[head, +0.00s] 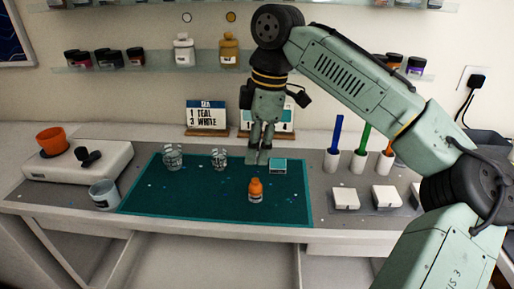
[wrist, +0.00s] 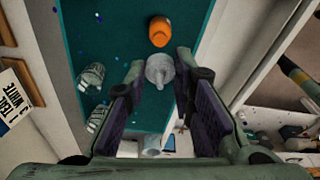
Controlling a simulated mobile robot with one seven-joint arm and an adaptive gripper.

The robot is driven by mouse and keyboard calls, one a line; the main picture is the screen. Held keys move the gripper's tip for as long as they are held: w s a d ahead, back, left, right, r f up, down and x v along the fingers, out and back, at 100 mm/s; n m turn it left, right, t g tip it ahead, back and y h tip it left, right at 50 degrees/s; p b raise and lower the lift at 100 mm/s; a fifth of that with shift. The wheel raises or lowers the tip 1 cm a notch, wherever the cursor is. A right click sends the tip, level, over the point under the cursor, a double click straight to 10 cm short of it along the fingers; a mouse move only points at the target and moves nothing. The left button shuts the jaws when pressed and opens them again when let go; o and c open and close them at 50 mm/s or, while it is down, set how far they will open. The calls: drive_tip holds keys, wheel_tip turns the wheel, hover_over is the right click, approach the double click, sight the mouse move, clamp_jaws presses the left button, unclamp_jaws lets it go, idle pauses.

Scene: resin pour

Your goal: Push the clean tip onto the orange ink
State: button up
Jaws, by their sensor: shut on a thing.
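The orange ink (head: 255,190) is a small orange-topped bottle standing on the teal mat, towards its front right. It also shows in the wrist view (wrist: 160,31), just beyond my fingertips. My gripper (head: 259,158) is above the back part of the mat, behind and higher than the bottle. In the wrist view a small pale, translucent piece, apparently the clean tip (wrist: 160,71), sits between my fingertips, and my gripper is shut on it. The tip appears apart from the bottle. In the head view the tip is too small to make out.
Two clear cups (head: 172,157) (head: 219,158) stand at the mat's back left. A bluish cup (head: 104,194) and a white device (head: 80,160) are left. Pen holders (head: 358,162) stand right. Bare mat (head: 205,195) surrounds the bottle.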

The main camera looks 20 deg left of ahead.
sight(255, 180)
wheel_tip(255, 180, down, 4)
drive_tip(key=b, duration=0.3)
drive_tip(key=shift+r, duration=0.25)
drive_tip(key=shift+f, duration=0.9)
drive_tip(key=shift+p, duration=0.5)
idle(0.4)
drive_tip(key=shift+f+p, duration=0.15)
drive_tip(key=shift+p, duration=0.65)
idle(1.3)
drive_tip(key=o, duration=0.8)
drive_tip(key=shift+c, duration=0.2)
drive_tip(key=shift+o, duration=0.5)
drive_tip(key=o, duration=0.4)
